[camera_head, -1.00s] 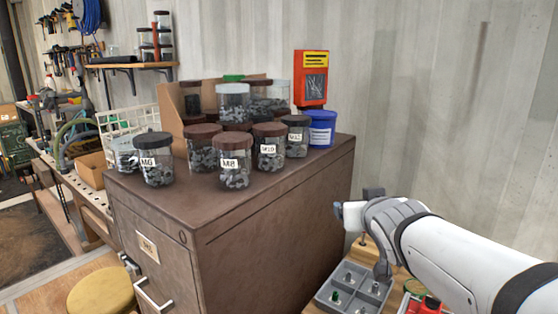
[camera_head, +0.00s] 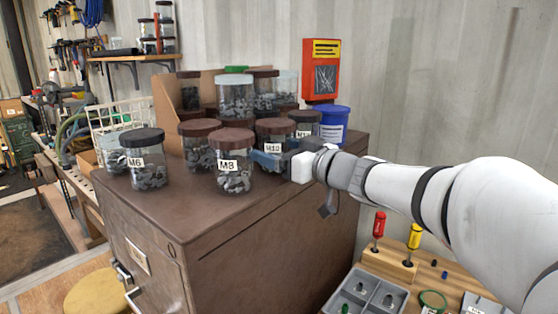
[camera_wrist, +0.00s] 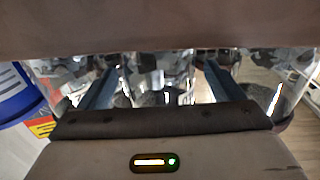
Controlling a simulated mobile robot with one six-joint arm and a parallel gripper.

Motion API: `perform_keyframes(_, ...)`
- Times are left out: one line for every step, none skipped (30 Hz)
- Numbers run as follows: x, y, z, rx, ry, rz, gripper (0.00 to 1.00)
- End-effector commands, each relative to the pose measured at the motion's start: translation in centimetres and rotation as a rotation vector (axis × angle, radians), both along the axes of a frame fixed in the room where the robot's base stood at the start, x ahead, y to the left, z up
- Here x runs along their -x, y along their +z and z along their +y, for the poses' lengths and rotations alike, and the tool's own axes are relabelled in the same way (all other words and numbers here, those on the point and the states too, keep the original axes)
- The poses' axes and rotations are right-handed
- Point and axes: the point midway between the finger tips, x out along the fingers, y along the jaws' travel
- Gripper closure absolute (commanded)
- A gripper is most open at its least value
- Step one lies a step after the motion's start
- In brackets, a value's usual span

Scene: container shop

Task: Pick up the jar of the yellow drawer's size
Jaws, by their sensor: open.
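Labelled jars of grey hardware stand on a brown cabinet (camera_head: 235,215): M6 (camera_head: 147,170) with a black lid, M8 (camera_head: 234,175) and M10 (camera_head: 275,128) with brown lids, and a dark-lidded jar (camera_head: 306,120) whose label is partly hidden. The cabinet's drawer has a pale yellow label (camera_head: 138,258), too small to read; no yellow drawer is clearly visible. My gripper (camera_head: 268,158) is open at the M10 jar's lower right side. In the wrist view, its blue fingers (camera_wrist: 157,88) are spread before clear jar walls; whether they straddle one jar is unclear.
A blue tub (camera_head: 333,125) and a red box (camera_head: 321,70) on the wall are right of the jars. More jars (camera_head: 237,95) stand behind, close together. The cabinet's front top is clear.

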Motion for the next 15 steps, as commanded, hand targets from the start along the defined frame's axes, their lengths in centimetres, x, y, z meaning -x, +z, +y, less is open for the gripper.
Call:
perform_keyframes(-0.6,0.1,0.7,-0.001,0.003,0.002,0.12)
perform_keyframes(-0.9,0.0,1.0,0.000,0.002,0.003,0.12)
perform_keyframes(-1.3,0.0,1.4,-0.001,0.000,0.002,0.12)
perform_keyframes(-1.6,0.0,1.6,0.000,-0.001,0.001,0.12)
perform_keyframes(-1.8,0.0,1.8,-0.001,-0.001,0.001,0.12)
perform_keyframes(-2.1,0.0,2.1,-0.001,-0.002,0.001,0.12)
perform_keyframes(-2.2,0.0,2.2,-0.001,-0.003,0.001,0.12)
perform_keyframes(-2.3,0.0,2.3,-0.001,-0.004,0.001,0.12)
perform_keyframes(-2.4,0.0,2.3,0.000,-0.005,0.000,0.12)
perform_keyframes(-2.4,0.0,2.3,0.000,-0.005,0.000,0.12)
perform_keyframes(-2.4,0.0,2.3,0.000,-0.006,0.000,0.12)
perform_keyframes(-2.4,-0.1,2.3,0.000,-0.006,0.000,0.12)
perform_keyframes(-2.4,-0.1,2.3,0.000,-0.006,0.000,0.12)
perform_keyframes(-2.4,-0.1,2.2,0.000,-0.007,0.000,0.12)
perform_keyframes(-2.4,-0.1,2.2,0.000,-0.007,0.000,0.13)
